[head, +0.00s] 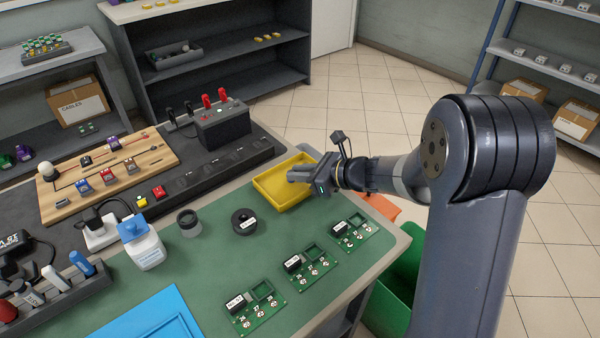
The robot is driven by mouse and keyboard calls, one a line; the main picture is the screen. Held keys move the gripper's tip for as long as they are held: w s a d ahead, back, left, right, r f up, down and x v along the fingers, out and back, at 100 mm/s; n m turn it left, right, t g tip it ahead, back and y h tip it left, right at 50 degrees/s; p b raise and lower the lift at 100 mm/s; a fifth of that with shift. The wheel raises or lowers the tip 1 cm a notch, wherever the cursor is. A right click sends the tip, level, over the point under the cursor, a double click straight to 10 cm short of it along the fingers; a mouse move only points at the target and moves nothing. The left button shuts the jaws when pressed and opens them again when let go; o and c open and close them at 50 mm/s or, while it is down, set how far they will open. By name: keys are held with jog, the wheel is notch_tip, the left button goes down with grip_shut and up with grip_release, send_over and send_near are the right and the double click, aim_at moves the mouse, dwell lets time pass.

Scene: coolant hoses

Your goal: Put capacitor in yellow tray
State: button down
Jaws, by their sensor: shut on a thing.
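The yellow tray (268,187) lies at the right back part of the green mat, and its visible inside looks empty. My gripper (293,176) reaches in from the right, above the tray's right side. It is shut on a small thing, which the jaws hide. I cannot make out whether it is the capacitor. Three green circuit boards lie in front: a near one (256,309), a middle one (311,268) and a far one (351,233). Each carries a black labelled block, a square socket and small round pale parts.
A black ring (244,222), a dark cup (188,223) and a white bottle with blue cap (146,248) stand left of the boards. A blue tray (150,318) lies at the front. A dark power unit (222,126) stands behind. A green bin (392,290) is beyond the table's right edge.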

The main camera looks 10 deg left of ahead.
jog(key=shift+f, duration=0.1)
jog(key=shift+f, duration=0.15)
jog(key=c, duration=1.3)
grip_release()
jog(key=shift+c, duration=0.2)
jog(key=shift+d+r, duration=0.2)
jog(key=shift+r, duration=0.25)
jog(key=p+v, duration=0.1)
jog(key=v, duration=1)
jog(key=shift+s+d, duration=0.2)
jog(key=shift+d, duration=0.05)
